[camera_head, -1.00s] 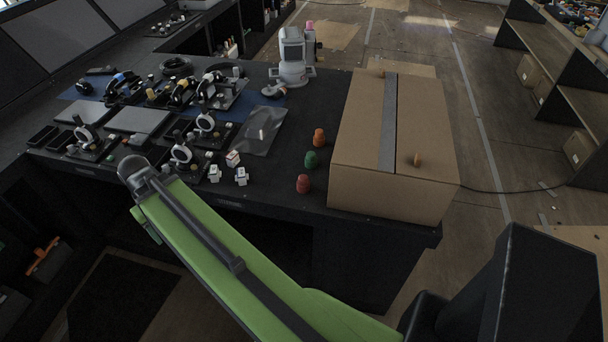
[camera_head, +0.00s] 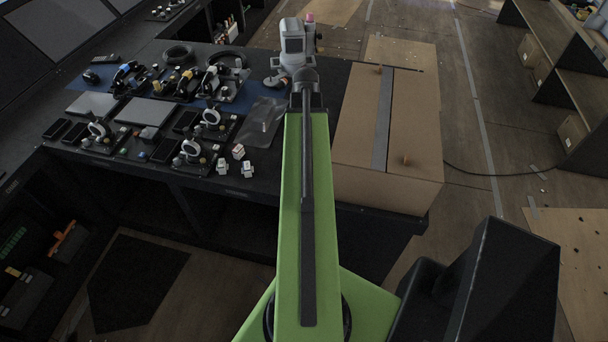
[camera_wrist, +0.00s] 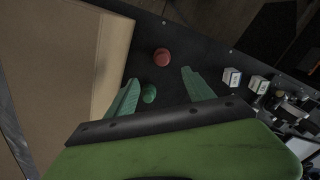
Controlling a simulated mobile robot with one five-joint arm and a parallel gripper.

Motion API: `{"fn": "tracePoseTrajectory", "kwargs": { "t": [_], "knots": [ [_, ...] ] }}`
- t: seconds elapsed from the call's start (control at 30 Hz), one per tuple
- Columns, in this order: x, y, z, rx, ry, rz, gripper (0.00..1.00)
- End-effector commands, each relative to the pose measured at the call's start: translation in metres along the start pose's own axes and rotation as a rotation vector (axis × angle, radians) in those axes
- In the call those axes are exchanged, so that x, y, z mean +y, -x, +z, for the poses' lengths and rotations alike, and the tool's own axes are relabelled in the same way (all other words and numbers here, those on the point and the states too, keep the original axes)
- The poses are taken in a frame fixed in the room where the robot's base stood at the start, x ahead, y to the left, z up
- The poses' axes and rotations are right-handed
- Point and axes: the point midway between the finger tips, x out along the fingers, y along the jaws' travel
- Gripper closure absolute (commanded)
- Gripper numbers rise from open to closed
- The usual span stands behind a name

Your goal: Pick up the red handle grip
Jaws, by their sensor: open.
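The red handle grip (camera_wrist: 162,56) stands on the dark bench top in the wrist view, a little beyond my fingertips and roughly centred between them. My gripper (camera_wrist: 158,76) is open and empty, with its two green fingers spread. A green handle grip (camera_wrist: 149,94) sits closer, between the fingers and nearer the left one. In the head view my arm covers the spot where the coloured grips stand, so the red grip and my gripper are hidden there.
A large cardboard box (camera_head: 415,150) stands right of the grips; its side (camera_wrist: 112,65) is close to my left finger in the wrist view. Small white cube-shaped parts (camera_head: 247,169) and a control panel (camera_head: 150,140) lie to the left. A white device (camera_head: 293,50) stands at the back.

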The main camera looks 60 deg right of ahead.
Motion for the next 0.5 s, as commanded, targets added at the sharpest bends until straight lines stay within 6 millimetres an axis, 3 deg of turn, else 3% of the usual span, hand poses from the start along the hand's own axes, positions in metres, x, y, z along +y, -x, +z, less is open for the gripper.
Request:
{"fn": "tracePoseTrajectory", "kwargs": {
  "t": [0.03,0.1,0.4,0.5],
  "knots": [
    [0.000,-0.020,0.000,0.000,0.000,0.000,0.39],
    [-0.001,-0.036,0.000,0.000,0.001,0.000,0.39],
    [-0.002,-0.097,-0.001,0.000,0.001,0.000,0.39],
    [-0.002,-0.107,-0.001,0.000,0.002,0.000,0.39]
  ]
}}
